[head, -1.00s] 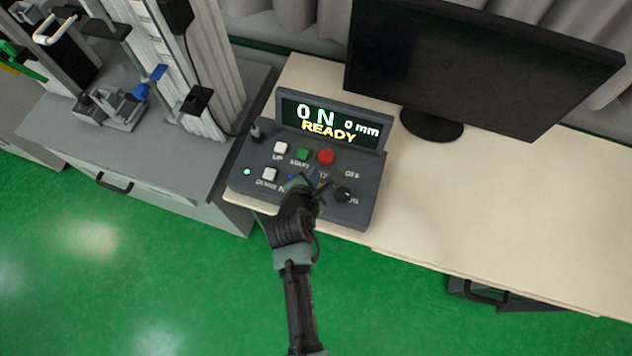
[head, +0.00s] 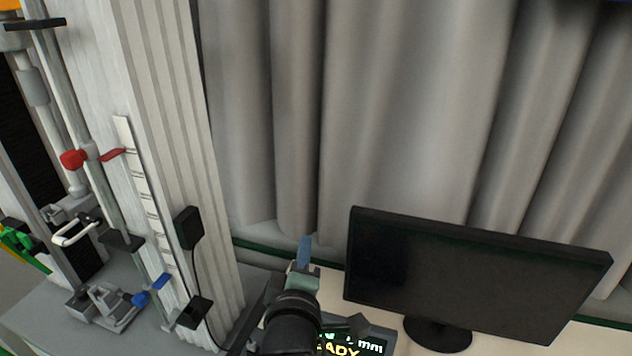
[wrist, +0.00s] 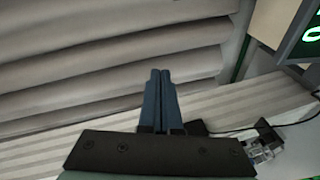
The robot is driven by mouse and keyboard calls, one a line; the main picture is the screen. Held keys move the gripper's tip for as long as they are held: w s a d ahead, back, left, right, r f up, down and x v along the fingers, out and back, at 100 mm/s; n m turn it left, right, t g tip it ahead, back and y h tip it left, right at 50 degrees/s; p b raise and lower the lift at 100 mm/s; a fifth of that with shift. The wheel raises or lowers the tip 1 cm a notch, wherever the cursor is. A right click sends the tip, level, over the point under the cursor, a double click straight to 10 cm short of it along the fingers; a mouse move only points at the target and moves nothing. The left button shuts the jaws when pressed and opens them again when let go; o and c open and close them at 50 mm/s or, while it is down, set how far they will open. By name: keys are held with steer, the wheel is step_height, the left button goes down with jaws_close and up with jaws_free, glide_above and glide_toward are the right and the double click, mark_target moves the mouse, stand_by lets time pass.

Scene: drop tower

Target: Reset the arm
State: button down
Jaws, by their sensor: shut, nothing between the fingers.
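My gripper (head: 304,250) is raised in front of the control box (head: 376,335) in the head view, with its blue fingers pointing up and away. In the wrist view my gripper (wrist: 160,75) has its two blue fingers side by side, shut and empty. The control box's lit display shows only in part, behind my arm, with the end of "READY" and "mm" readable. The display's edge also shows at the top right of the wrist view (wrist: 311,35). The box's buttons are out of view.
A black monitor (head: 475,275) stands on the pale desk (head: 585,338) at the right. The drop tower's ribbed column (head: 165,110) rises at the left, with a red clamp (head: 73,159) and a blue knob (head: 140,299). A grey curtain (head: 390,110) hangs behind.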

steer(key=s+d+r+m+t, duration=0.1)
steer(key=s+r+m+t, duration=0.25)
steer(key=r, duration=0.95)
steer(key=s+r+m+t, duration=0.25)
steer(key=r+m, duration=0.25)
steer(key=r, duration=0.9)
steer(key=s+r+m+t, duration=0.5)
steer(key=s+r, duration=0.6)
steer(key=r, duration=0.3)
steer(key=shift+s+d+y, duration=0.35)
steer(key=shift+d+y, duration=0.05)
steer(key=shift+d, duration=0.05)
steer(key=shift+r+m, duration=0.1)
steer(key=shift+m, duration=0.15)
